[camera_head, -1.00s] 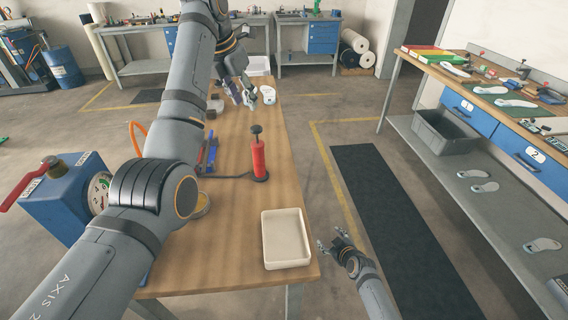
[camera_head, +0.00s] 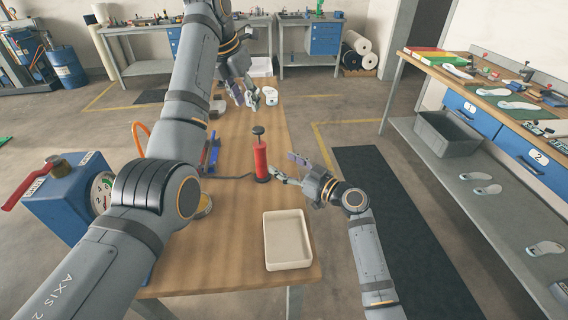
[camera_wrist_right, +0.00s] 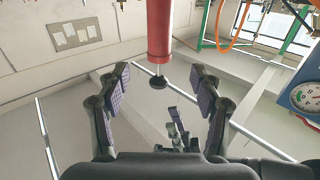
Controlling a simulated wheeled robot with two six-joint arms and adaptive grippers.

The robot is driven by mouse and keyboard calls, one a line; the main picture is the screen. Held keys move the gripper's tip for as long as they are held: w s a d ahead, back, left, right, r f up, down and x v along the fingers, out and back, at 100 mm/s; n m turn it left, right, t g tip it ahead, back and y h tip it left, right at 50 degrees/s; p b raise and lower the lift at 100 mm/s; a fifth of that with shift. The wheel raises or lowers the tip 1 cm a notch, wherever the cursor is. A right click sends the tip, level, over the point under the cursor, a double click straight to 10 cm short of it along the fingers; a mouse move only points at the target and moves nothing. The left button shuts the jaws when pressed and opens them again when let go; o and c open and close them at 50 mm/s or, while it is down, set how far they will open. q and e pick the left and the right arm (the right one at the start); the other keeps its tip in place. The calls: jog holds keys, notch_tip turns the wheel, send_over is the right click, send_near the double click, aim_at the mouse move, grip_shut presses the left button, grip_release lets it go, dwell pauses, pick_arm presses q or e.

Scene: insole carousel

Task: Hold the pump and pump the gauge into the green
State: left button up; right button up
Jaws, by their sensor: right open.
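The red pump (camera_head: 261,158) stands upright on the wooden table, its black handle (camera_head: 258,130) on top. My right gripper (camera_head: 284,166) is open and empty, just right of the pump's lower body. In the right wrist view, the red pump (camera_wrist_right: 159,28) shows at the top, and its black end lies between my spread fingers (camera_wrist_right: 160,78). The gauge (camera_head: 103,189) is on the blue box at left; its dial with a green band also shows in the wrist view (camera_wrist_right: 308,95). I cannot read its needle. My left gripper (camera_head: 247,94) looks open beyond the pump, near a white cup (camera_head: 270,97).
A cream tray (camera_head: 288,262) sits at the table's near right corner. A black hose runs left from the pump's base. The blue box (camera_head: 60,205) has a red lever. A workbench (camera_head: 500,150) stands at right.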

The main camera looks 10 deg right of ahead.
aim_at(265, 153)
jog(key=x, duration=1)
jog(key=shift+w+a, duration=0.15)
jog(key=shift+w, duration=0.05)
jog(key=shift+c, duration=0.3)
grip_shut()
dwell(0.4)
pick_arm(q)
grip_shut()
dwell(1.2)
